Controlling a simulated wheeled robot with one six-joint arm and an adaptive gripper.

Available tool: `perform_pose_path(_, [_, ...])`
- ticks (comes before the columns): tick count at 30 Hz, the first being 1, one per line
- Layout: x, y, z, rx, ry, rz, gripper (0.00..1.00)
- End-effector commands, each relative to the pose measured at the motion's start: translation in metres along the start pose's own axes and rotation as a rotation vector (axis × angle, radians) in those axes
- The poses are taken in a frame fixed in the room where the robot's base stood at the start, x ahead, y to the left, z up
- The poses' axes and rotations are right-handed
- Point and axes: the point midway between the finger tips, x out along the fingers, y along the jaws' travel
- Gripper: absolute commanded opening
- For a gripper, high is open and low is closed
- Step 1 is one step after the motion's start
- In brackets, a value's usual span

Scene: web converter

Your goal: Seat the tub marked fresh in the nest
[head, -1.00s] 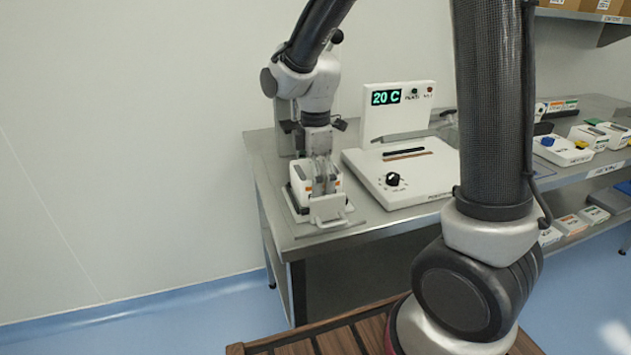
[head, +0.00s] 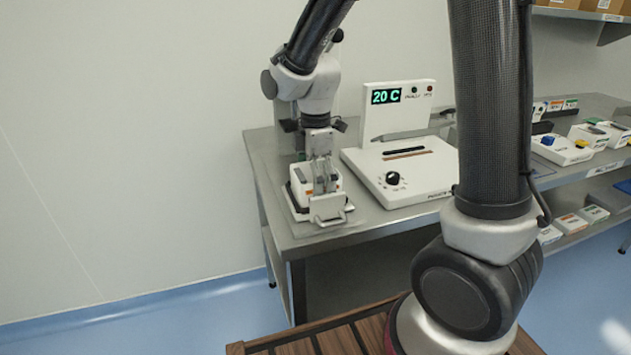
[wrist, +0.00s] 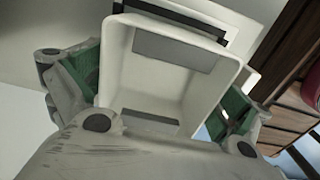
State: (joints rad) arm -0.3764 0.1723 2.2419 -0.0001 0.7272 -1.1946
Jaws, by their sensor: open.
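A white tub (head: 300,187) with a small orange mark sits at the left end of the steel table, in a low white holder (head: 328,208) that appears to be the nest. I cannot read a "fresh" marking. My gripper (head: 322,180) points down at the tub, and its fingers hide part of it. In the wrist view the white tub (wrist: 158,82) is open-topped, with grey patches inside. My gripper (wrist: 160,95) is open, with one green-padded finger at each side of the tub. I cannot tell whether the pads touch it, or whether the tub is fully down.
A white sealing machine (head: 420,180) with a black knob and a 20 C display (head: 386,96) stands just right of the holder. Several small boxes (head: 565,148) stand farther right. The steel table's front edge (head: 330,240) is close to the holder.

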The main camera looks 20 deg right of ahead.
Motion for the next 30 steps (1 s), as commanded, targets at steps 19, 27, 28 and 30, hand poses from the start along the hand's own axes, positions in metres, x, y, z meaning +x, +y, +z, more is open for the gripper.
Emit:
perform_pose_path(19, [-0.114,0.000,0.000,0.000,0.001,0.001,1.00])
perform_pose_path(27, [-0.129,-0.015,0.020,0.131,0.014,0.032,1.00])
perform_pose_path(28, [-0.134,-0.021,0.028,0.193,0.021,0.046,1.00])
perform_pose_path(30, [-0.146,-0.043,0.052,0.378,0.045,0.089,1.00])
